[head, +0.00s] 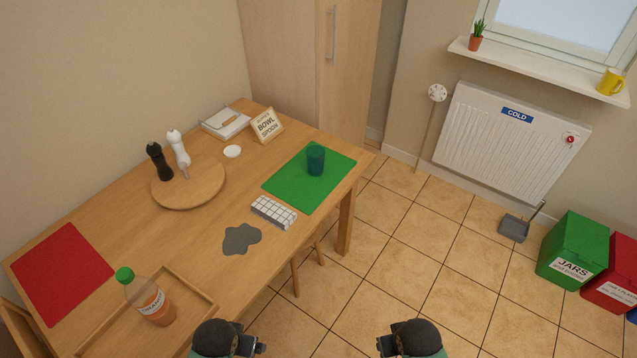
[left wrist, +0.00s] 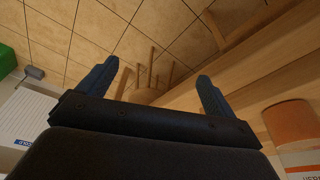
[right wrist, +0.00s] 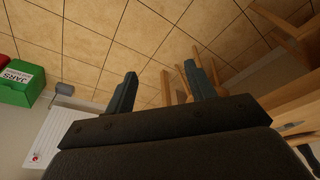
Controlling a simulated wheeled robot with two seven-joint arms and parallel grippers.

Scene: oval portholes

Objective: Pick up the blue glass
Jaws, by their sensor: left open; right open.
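The blue glass (head: 316,160) stands upright on the green mat (head: 296,185) at the far right end of the wooden table, looking dark teal in the head view. My left gripper (head: 262,347) is at the bottom of the head view, by the near table edge and well away from the glass. Its fingers are apart and empty in the left wrist view (left wrist: 158,85). My right gripper (head: 382,346) is over the floor, right of the table. Its fingers are apart and empty in the right wrist view (right wrist: 163,90).
A white gridded block (head: 274,212) lies by the mat's near edge, with a grey patch (head: 241,239) nearby. A bottle (head: 150,300) stands on a wooden tray (head: 195,295). Two mills share a round board (head: 205,192). A sign (head: 267,125) stands behind.

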